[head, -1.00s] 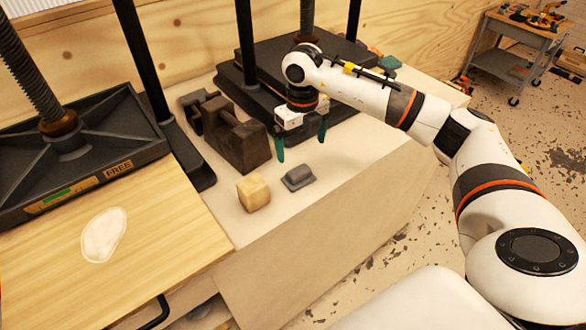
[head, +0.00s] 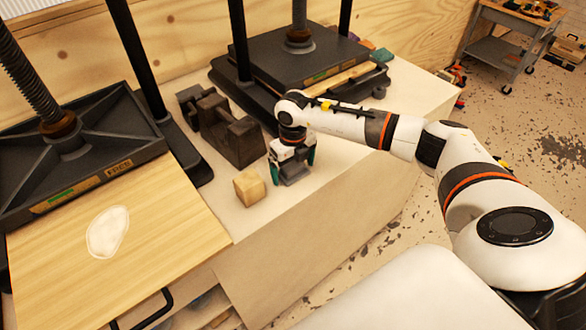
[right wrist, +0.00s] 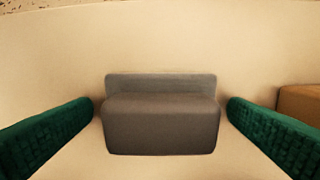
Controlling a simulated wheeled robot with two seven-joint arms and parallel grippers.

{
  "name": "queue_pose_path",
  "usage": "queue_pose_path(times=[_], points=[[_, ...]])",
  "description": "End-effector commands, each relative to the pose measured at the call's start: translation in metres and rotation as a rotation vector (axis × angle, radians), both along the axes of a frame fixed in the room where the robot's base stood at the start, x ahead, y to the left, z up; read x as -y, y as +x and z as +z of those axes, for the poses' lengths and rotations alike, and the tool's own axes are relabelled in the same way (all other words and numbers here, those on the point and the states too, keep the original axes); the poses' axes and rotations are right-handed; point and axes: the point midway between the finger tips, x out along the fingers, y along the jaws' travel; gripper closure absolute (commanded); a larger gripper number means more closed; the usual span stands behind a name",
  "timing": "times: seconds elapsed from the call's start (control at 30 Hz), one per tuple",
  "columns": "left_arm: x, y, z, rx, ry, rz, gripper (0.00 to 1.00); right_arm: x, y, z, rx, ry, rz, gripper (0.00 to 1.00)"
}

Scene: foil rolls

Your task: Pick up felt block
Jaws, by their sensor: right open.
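The felt block (head: 293,178), a small grey block on a flat, slightly wider base, sits on the pale bench top. In the right wrist view the felt block (right wrist: 160,125) is centred between the two green fingers. My right gripper (head: 291,169) is open and lowered over it, one finger on each side. In the wrist view a narrow gap shows between the block and each finger. The gripper hides part of the block in the head view. My left gripper is not in view.
A tan wooden cube (head: 249,187) stands close left of the gripper; its edge also shows in the wrist view (right wrist: 301,104). A dark tape-dispenser-like holder (head: 232,140) stands behind. Presses (head: 290,65) stand at the back and left. The bench's front edge is close.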

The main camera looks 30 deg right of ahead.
Motion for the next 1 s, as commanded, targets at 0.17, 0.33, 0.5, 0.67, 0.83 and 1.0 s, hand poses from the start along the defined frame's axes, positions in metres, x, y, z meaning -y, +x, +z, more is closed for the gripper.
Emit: queue_pose_path(times=[0.17,0.33,0.5,0.67,0.83,1.0], points=[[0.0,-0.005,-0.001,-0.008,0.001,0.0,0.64,0.0,0.0,0.0,0.0,0.0,0.0,0.21],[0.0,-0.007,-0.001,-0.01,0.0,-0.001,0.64,0.0,0.0,0.0,0.0,0.0,0.0,0.49],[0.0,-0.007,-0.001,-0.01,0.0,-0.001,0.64,0.0,0.0,0.001,0.0,0.0,0.0,0.5],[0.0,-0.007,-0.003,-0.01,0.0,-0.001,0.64,0.0,0.001,0.007,0.002,0.0,0.0,0.5],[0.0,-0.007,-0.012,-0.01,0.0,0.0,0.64,0.0,0.001,0.036,0.006,0.0,0.001,0.5],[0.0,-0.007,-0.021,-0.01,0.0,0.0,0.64,0.0,0.001,0.07,0.005,0.001,0.002,0.5]])
